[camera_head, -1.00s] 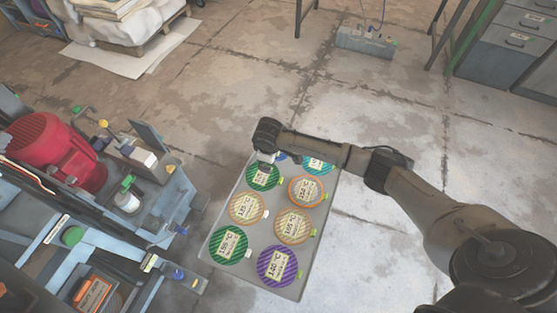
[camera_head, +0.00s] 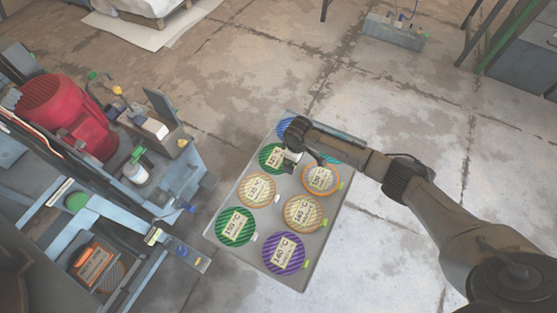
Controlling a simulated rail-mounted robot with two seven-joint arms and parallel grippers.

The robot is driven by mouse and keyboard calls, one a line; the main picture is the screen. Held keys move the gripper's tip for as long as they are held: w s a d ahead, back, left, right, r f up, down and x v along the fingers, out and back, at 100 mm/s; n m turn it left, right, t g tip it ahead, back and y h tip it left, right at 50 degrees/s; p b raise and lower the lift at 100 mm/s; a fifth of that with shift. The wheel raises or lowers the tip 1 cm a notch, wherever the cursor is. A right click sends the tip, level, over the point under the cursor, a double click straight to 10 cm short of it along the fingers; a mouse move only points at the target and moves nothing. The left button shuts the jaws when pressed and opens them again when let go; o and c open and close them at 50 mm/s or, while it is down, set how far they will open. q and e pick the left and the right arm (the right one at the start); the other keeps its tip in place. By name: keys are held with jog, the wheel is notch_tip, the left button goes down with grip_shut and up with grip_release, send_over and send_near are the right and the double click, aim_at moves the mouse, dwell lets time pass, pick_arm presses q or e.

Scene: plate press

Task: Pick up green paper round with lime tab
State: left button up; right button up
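Two green striped paper rounds lie on the grey tray (camera_head: 216,232). The upper green round (camera_head: 270,154) is partly covered by my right gripper (camera_head: 292,158); its tab by the gripper looks pale, and I cannot tell whether it is lime. The lower green round (camera_head: 236,228), marked 150 °C, has a pale whitish tab. My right gripper points down at the right edge of the upper green round. Its fingertips are too small to tell whether they are open or touch the tab. My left gripper is not in view.
The tray also holds an orange-rimmed round (camera_head: 320,179), two tan rounds (camera_head: 256,190) (camera_head: 303,214), a purple round (camera_head: 284,254), and blue rounds partly hidden under my arm. A press with a red motor (camera_head: 66,110) stands at left. Bare floor lies right of the tray.

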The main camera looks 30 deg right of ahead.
aim_at(278, 158)
jog(key=shift+w+d+f+b, duration=0.1)
jog(key=shift+d+f+b, duration=0.05)
jog(key=shift+f+b, duration=2.05)
jog(key=shift+f, duration=0.4)
jog(key=c, duration=1.7)
jog(key=shift+r, duration=0.15)
